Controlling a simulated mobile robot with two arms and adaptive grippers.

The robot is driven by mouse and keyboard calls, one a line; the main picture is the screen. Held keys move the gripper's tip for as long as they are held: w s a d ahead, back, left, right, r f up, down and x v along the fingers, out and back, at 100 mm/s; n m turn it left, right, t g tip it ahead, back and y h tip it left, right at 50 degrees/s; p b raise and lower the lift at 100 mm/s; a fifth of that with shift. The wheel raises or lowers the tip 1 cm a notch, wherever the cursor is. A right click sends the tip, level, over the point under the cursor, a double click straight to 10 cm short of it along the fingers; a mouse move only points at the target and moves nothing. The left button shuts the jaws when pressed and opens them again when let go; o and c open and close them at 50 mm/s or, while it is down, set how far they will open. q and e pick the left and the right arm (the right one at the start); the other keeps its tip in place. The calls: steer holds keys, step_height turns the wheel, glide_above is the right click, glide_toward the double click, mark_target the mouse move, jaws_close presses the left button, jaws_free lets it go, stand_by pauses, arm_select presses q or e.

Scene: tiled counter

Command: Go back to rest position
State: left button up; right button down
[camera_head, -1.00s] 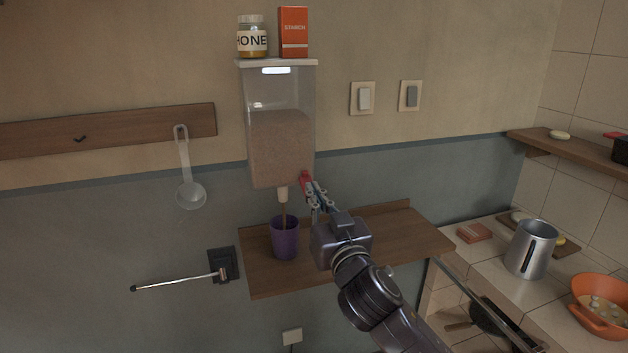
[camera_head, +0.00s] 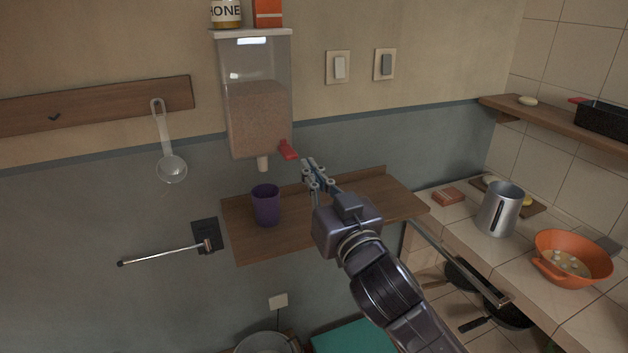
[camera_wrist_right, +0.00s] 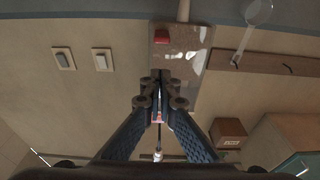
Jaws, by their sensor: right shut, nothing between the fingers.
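My right gripper (camera_head: 314,175) is shut and empty in the head view, in front of the wooden shelf and to the right of the dispenser's red lever (camera_head: 288,149). A small gap separates it from the lever. In the right wrist view the gripper's fingers (camera_wrist_right: 161,90) meet at the middle, with the red lever (camera_wrist_right: 161,36) beyond them. The clear dispenser (camera_head: 256,115) holds brown grains, and no stream falls from its spout (camera_head: 263,164). A purple cup (camera_head: 266,206) stands upright on the shelf below the spout. My left gripper does not show.
The wooden shelf (camera_head: 245,245) is otherwise clear. At right, a tiled counter holds a metal pitcher (camera_head: 500,210) and an orange colander (camera_head: 572,258). A metal rail (camera_head: 460,262) runs along its front. A ladle (camera_head: 170,165) hangs at left, above a wall-mounted rod (camera_head: 165,254).

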steer(key=s+d+f+m+g+h, duration=0.1)
steer(key=s+d+f+g+h, duration=0.2)
steer(key=f, duration=0.6)
steer(key=s+d+f+g, duration=0.2)
steer(key=s+d+f, duration=0.25)
steer(key=f, duration=0.45)
steer(key=s+d+f+m+g+h, duration=0.1)
steer(key=s+d+f+g+h, duration=0.15)
steer(key=s+f, duration=0.45)
steer(key=s+d+f+g, duration=0.3)
steer(key=s+f+g, duration=0.1)
steer(key=s+f, duration=0.6)
steer(key=s+d+f+g, duration=0.4)
steer(key=s+f, duration=0.4)
steer(key=s, duration=0.4)
step_height(320, 180, down, 25)
steer(key=s+g, duration=0.1)
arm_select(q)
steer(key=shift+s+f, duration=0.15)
arm_select(e)
steer(key=s+d+f+g, duration=0.1)
steer(key=s+d+f, duration=0.1)
steer(key=s+f, duration=1.4)
steer(key=shift+s+d+n+h, duration=0.3)
steer(key=shift+s+n+h, duration=0.1)
steer(key=shift+s, duration=0.25)
